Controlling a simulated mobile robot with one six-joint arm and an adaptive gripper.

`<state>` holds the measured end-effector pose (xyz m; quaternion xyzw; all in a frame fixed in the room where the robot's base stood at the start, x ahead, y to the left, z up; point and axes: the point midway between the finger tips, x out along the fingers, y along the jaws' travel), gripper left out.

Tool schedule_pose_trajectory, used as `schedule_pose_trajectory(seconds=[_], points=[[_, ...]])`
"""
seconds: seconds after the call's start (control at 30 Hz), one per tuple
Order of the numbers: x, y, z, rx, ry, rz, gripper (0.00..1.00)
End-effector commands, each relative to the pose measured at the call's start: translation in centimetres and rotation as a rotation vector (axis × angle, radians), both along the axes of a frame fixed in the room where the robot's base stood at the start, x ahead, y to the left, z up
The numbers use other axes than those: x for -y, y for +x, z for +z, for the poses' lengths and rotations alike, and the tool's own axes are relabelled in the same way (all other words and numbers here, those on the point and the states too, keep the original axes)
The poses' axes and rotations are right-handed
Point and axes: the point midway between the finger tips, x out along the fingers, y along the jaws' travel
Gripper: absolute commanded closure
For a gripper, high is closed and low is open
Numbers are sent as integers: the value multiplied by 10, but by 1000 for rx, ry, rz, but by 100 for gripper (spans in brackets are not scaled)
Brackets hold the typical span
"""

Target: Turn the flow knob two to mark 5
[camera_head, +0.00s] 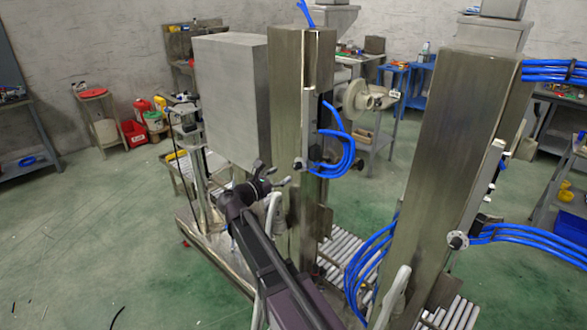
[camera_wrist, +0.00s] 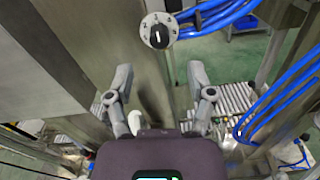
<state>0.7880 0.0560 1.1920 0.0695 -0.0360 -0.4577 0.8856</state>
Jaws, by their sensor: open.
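A round pale dial with a black knob (camera_wrist: 158,36) is at the upper middle of the wrist view, on the edge of a steel column. The knob's white pointer line stands close to upright. My gripper (camera_wrist: 160,73) is open, its two fingers apart and empty, with the knob beyond the fingertips and not touched. In the head view my gripper (camera_head: 274,173) is beside the middle column. A small dial (camera_head: 298,165) shows on that column and another (camera_head: 457,241) on the right column. I cannot tell which is knob two.
Blue hoses (camera_head: 335,150) loop out beside the middle column's dial, and more blue hoses (camera_head: 530,233) leave the right column. Rollers (camera_head: 345,250) lie low between the columns. A large steel box (camera_head: 230,95) stands behind my arm. Green floor is open at left.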

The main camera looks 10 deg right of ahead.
Motion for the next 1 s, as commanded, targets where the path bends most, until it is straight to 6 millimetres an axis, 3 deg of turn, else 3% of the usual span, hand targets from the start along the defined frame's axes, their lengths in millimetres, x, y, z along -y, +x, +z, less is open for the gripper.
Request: schedule_pose_trajectory(seconds=[0.4,0.93,1.0], points=[[45,32,0,0,0,-2,31],[54,39,0,0,0,1,31],[54,39,0,0,0,1,48]])
